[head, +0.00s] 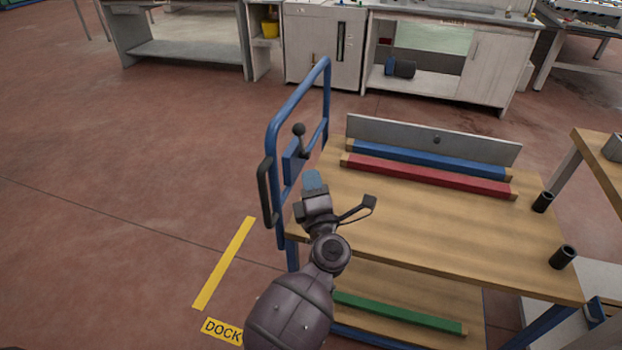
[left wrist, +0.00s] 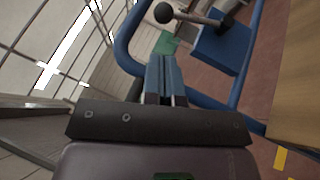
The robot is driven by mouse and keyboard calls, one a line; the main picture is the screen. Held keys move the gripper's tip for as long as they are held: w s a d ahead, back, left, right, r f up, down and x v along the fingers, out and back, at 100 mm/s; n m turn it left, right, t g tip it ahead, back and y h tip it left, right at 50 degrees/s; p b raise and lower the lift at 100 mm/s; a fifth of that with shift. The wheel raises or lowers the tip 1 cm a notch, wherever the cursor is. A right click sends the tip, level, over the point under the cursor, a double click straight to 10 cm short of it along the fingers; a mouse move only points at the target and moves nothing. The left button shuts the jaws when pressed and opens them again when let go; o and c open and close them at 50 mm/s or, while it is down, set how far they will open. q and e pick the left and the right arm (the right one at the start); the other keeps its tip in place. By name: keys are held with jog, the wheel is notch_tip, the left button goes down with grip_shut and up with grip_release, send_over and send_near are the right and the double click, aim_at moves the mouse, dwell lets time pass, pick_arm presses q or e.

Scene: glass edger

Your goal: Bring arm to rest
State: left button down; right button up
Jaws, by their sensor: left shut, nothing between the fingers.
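My left gripper (head: 312,180) is shut and empty. It is near the left end of a wooden cart, beside the cart's blue tubular handle frame (head: 327,80). In the left wrist view its two blue-grey fingers (left wrist: 166,75) lie together, with the blue frame behind them. A blue box with a black ball-ended lever (head: 299,130) is mounted on the frame; the ball knob also shows in the left wrist view (left wrist: 163,12). I cannot tell whether the fingers touch the frame. My right gripper is not in view.
The cart's top (head: 430,225) carries a blue bar (head: 430,160), a red bar (head: 430,177) and a grey back plate (head: 400,133). A green bar (head: 400,312) lies on its lower shelf. White cabinets (head: 325,45) stand behind. The floor at left is clear, with yellow dock markings (head: 225,262).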

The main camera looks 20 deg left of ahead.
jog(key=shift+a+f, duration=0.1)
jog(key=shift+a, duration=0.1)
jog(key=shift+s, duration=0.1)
